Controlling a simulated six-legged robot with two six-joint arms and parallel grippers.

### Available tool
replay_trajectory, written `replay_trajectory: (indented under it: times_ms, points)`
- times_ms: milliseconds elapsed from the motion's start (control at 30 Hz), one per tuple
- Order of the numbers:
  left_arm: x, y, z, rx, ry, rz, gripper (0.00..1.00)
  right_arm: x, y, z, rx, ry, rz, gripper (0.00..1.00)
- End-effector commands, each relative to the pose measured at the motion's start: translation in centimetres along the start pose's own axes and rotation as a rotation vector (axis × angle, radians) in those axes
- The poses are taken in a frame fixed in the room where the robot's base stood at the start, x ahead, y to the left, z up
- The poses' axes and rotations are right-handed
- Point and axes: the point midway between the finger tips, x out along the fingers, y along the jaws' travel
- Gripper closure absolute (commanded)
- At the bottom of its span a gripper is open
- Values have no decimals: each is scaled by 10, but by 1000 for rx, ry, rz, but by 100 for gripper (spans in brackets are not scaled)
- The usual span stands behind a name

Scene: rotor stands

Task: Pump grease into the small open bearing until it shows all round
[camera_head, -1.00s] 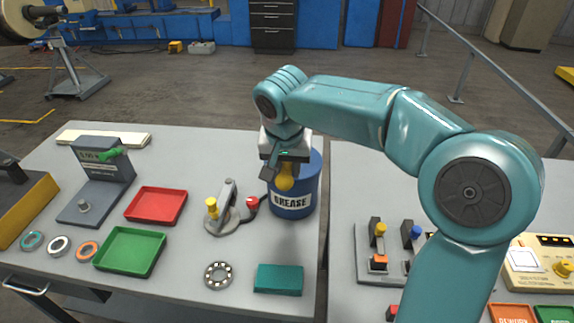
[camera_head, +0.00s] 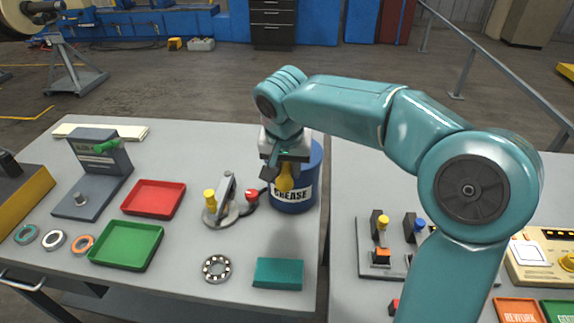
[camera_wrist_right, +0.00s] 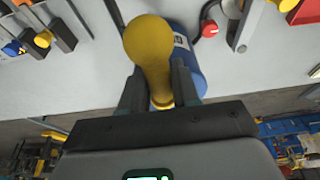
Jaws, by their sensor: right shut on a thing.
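A blue grease drum (camera_head: 295,205) labelled "GREASE" stands near the right edge of the left table. My right gripper (camera_head: 284,170) is over its front side, shut on a yellow knobbed handle (camera_head: 285,182). The handle also shows between the fingers in the right wrist view (camera_wrist_right: 150,50), with the blue drum (camera_wrist_right: 188,70) behind it. An open ball bearing (camera_head: 217,269) lies flat on the table front, apart from the gripper; whether grease shows in it is too small to tell. My left gripper is not in view.
A lever device (camera_head: 222,205) with yellow and red knobs stands left of the drum. A teal block (camera_head: 278,273) lies right of the bearing. Red (camera_head: 154,198) and green (camera_head: 127,246) trays and several rings lie left. A switch panel (camera_head: 375,270) is on the right table.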

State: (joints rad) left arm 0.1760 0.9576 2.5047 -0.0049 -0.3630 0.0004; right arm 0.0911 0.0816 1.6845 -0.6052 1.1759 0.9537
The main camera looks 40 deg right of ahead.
Motion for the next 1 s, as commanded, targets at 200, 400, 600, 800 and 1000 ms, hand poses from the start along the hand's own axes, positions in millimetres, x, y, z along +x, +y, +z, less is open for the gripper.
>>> replay_trajectory:
  times_ms: [200, 400, 600, 800, 1000]
  points:
    - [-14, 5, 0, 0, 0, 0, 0, -18, 0, -7, 1, 7, -3, 87]
    - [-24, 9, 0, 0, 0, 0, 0, -31, 0, -11, 1, 7, -3, 87]
    - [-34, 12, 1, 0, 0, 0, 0, -43, 0, -14, 0, 5, -2, 87]
    - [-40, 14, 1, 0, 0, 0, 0, -50, 0, -16, 0, 3, -2, 87]
    - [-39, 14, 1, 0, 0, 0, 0, -50, 0, -15, 0, 3, -3, 63]
